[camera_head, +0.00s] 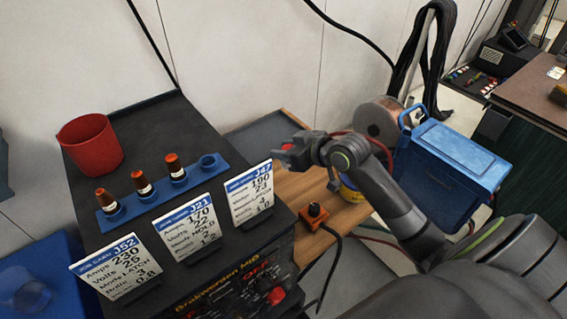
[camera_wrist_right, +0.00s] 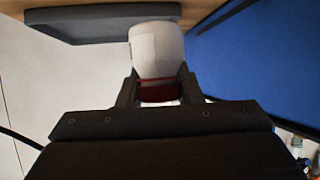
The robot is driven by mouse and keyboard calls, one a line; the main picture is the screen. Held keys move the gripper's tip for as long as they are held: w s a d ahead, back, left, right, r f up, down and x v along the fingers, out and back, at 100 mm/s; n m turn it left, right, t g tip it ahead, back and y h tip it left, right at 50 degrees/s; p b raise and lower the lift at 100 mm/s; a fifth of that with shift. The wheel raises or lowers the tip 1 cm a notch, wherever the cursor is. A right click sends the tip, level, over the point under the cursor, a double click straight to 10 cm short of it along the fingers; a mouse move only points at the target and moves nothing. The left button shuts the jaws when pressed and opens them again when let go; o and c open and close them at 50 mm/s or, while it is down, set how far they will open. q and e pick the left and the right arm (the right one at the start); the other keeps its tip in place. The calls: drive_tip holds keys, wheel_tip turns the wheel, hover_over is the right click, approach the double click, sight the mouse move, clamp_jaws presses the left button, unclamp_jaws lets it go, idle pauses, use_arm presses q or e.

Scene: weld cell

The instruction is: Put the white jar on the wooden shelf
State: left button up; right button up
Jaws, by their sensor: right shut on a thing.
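The white jar (camera_wrist_right: 157,50), with a dark red band or lid at its near end, is between the two fingers of my right gripper (camera_wrist_right: 158,92) in the right wrist view. The fingers are shut on the red part. In the head view my right gripper (camera_head: 296,153) is over the wooden shelf (camera_head: 306,188), and the arm hides part of that shelf. A small red bit shows at the fingertips there; the white body is hidden. I cannot tell whether the jar touches the shelf. My left gripper is not in view.
A dark grey tray (camera_head: 262,131) lies on the shelf. Left of it stands a black machine (camera_head: 215,262) with a red cup (camera_head: 90,144), a blue rack (camera_head: 188,186) and three cards. A blue box (camera_head: 452,150) is behind my right arm. An orange-knobbed box (camera_head: 314,216) sits at the shelf's front.

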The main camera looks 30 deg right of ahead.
drive_tip(key=shift+f, duration=3.2)
drive_tip(key=shift+f+b, duration=0.1)
drive_tip(key=shift+b, duration=0.2)
drive_tip(key=shift+f, duration=0.15)
drive_tip(key=o, duration=1)
drive_tip(key=shift+r, duration=0.25)
drive_tip(key=p+v, duration=0.1)
drive_tip(key=v, duration=1.1)
drive_tip(key=shift+s, duration=0.1)
